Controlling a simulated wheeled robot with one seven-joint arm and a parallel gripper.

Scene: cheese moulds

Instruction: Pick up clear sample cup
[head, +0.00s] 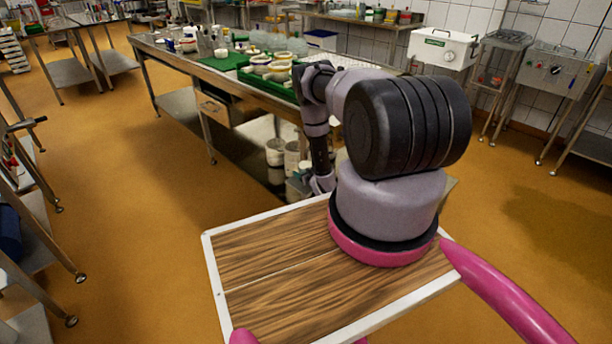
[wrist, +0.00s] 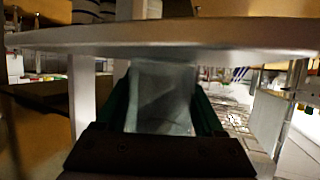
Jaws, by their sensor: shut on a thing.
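The clear sample cup (wrist: 162,98) shows in the wrist view as a pale, see-through, straight-sided shape. It stands between the two dark green fingers of my gripper (wrist: 164,84), which are shut on it from both sides. Its lower part in the picture is cut off by the dark gripper body. In the head view my arm reaches towards the long steel table (head: 180,57); the gripper and the cup are hidden behind the arm there.
A table edge (wrist: 170,37) crosses the wrist view just beyond and above the cup, with a table leg (wrist: 82,95) at left. In the head view, white tubs (head: 275,152) stand under the table, and green trays (head: 228,62) with moulds lie on top. Orange floor is free at left.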

